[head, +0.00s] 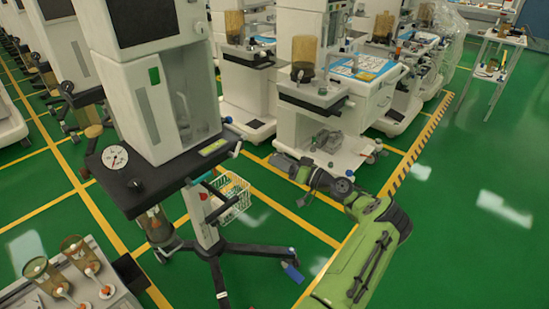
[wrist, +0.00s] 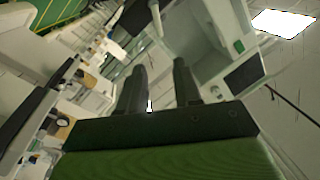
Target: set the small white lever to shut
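My arm reaches in from the lower right in the head view, and my gripper (head: 283,164) is at its far end, out over the aisle to the right of the nearest cart. In the wrist view my gripper (wrist: 160,88) shows two dark fingers with a gap between them; it is open and holds nothing I can see. The nearest anaesthesia cart (head: 155,100) has a small pale lever-like part (head: 228,119) at its right side. I cannot tell whether this is the small white lever or how it is set. A tiny white spot shows between the fingers, too small to identify.
The nearest cart's dark shelf (head: 135,188) carries a round gauge (head: 115,157). A white wire basket (head: 232,198) and dark wheeled legs (head: 240,250) are below. More carts (head: 315,115) stand behind. A grey unit (head: 95,296) is at lower left.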

